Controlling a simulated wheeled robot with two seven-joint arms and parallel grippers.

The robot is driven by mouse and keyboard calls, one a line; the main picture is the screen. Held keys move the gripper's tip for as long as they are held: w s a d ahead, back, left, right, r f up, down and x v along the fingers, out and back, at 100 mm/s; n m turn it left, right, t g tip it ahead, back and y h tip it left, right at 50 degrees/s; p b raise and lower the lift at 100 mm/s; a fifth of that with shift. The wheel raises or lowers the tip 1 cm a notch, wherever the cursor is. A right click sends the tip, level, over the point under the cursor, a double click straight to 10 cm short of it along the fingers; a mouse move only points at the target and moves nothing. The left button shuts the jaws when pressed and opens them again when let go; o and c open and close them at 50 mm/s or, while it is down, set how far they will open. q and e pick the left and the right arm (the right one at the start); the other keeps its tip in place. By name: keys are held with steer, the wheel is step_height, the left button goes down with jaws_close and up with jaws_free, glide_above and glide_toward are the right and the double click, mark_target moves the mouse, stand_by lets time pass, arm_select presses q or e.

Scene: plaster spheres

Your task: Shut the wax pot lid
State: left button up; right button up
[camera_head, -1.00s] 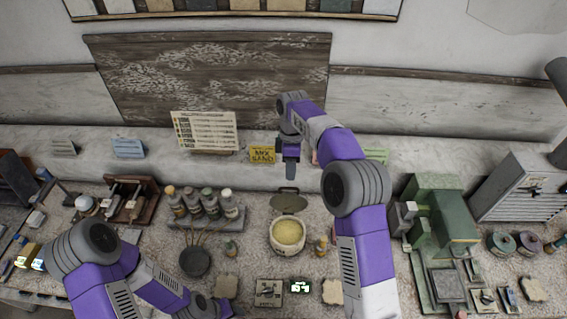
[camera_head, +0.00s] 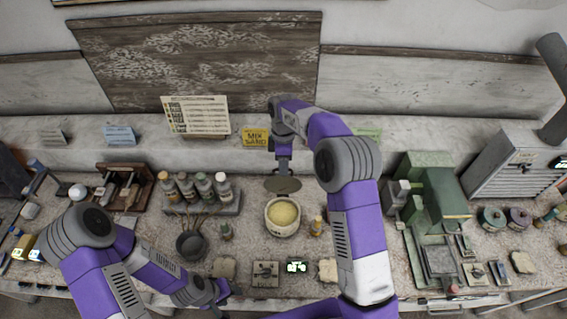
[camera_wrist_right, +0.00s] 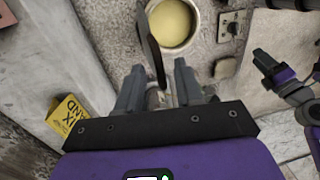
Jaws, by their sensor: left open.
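The wax pot (camera_head: 283,215) is a cream round pot with yellow wax inside, standing on the worktop. Its dark round lid (camera_head: 283,185) is open, raised at the pot's back edge. In the right wrist view the pot (camera_wrist_right: 174,22) is at the top, with the lid (camera_wrist_right: 149,42) nearly edge-on before it. My right gripper (camera_head: 284,171) points down just behind the lid. In the wrist view its fingers (camera_wrist_right: 158,82) are apart, with the lid's near end between them; contact cannot be told. My left gripper (camera_head: 226,299) is open and empty, low at the front left.
A rack of bottles (camera_head: 202,208) and a dark bowl with sticks (camera_head: 191,245) stand left of the pot. A small amber bottle (camera_head: 317,227) stands close at its right. A yellow sign (camera_head: 255,138) is on the ledge behind. Green machinery (camera_head: 440,190) is further right.

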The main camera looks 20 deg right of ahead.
jaws_close()
stand_by(1.3)
